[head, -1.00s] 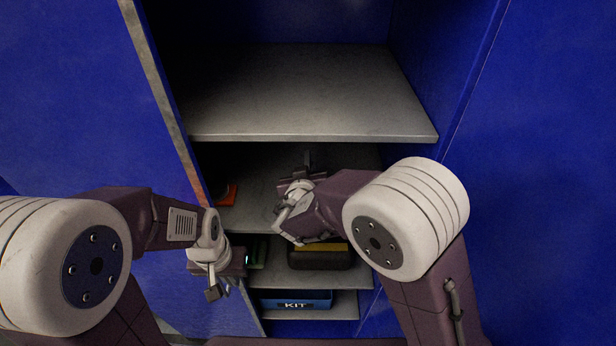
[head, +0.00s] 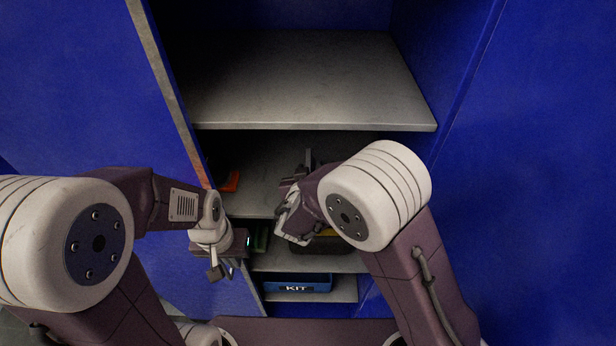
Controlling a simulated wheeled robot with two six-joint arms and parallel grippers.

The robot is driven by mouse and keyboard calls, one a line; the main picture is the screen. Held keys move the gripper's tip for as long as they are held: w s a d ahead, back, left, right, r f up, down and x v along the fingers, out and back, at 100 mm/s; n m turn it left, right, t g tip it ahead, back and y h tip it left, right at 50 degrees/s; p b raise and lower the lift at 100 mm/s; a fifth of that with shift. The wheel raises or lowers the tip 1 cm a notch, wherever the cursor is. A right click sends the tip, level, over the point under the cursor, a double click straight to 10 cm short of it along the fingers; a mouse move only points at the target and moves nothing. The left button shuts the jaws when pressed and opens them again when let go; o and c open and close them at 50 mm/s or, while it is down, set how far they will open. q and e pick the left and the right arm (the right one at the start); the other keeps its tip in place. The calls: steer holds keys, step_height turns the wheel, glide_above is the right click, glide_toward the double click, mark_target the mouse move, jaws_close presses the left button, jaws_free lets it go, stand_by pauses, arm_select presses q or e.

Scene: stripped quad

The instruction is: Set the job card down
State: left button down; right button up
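I cannot make out the job card; no card shows clearly in the head view. My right gripper (head: 306,160) reaches into the middle compartment, above the middle shelf (head: 262,172). Its arm hides most of its fingers and whatever may be between them. My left gripper (head: 224,270) hangs in front of the left side of the cabinet, near the lower shelves, pointing down. Its finger ends show small and dark, and I see nothing clearly between them.
The upper shelf (head: 310,85) is bare. An orange item (head: 230,181) lies at the left of the middle shelf. Below are green items (head: 262,238), a black and yellow case (head: 318,246) partly behind my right arm, and a blue KIT box (head: 297,285). Blue doors (head: 75,90) flank the cabinet.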

steer(key=d+b+v, duration=0.1)
steer(key=b+v, duration=0.2)
steer(key=v, duration=0.8)
steer(key=shift+a+b, duration=0.3)
steer(key=shift+a, duration=0.15)
steer(key=s+d+f+g+h, duration=0.2)
steer(key=d+f+g+h, duration=0.3)
steer(key=d, duration=0.7)
steer(key=s+d+f+m+g+y, duration=0.2)
steer(key=s+d+f+g+y, duration=0.4)
steer(key=s+f, duration=0.4)
steer(key=shift+s+d+g+y, duration=0.3)
steer(key=shift+d+g, duration=0.25)
steer(key=shift+g, duration=0.15)
